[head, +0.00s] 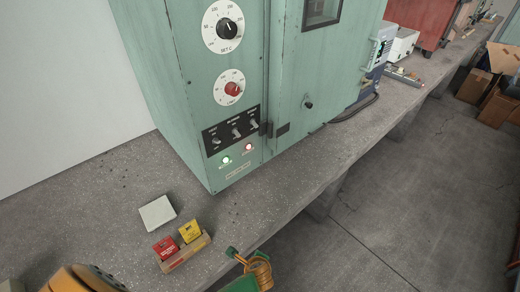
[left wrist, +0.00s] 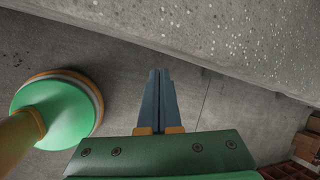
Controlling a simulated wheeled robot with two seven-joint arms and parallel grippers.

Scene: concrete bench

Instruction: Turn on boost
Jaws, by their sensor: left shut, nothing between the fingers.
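The green cabinet (head: 185,95) stands on the bench with a black switch panel (head: 226,140) low on its front. The panel carries three toggles: left (head: 216,141), middle (head: 236,131) and right (head: 253,122). Their labels are too small to read surely, so I cannot tell which is boost or which way each is set. My left gripper (left wrist: 160,73) is shut and empty, seen against the floor beside the bench edge, away from the toggles. My right gripper is not in view.
Above the toggles are a black knob (head: 227,29) and a red knob (head: 232,89). A pale block (head: 157,213) and a tray (head: 187,252) with a red box (head: 166,247) and a yellow box (head: 190,231) lie on the bench. The bench before the panel is clear.

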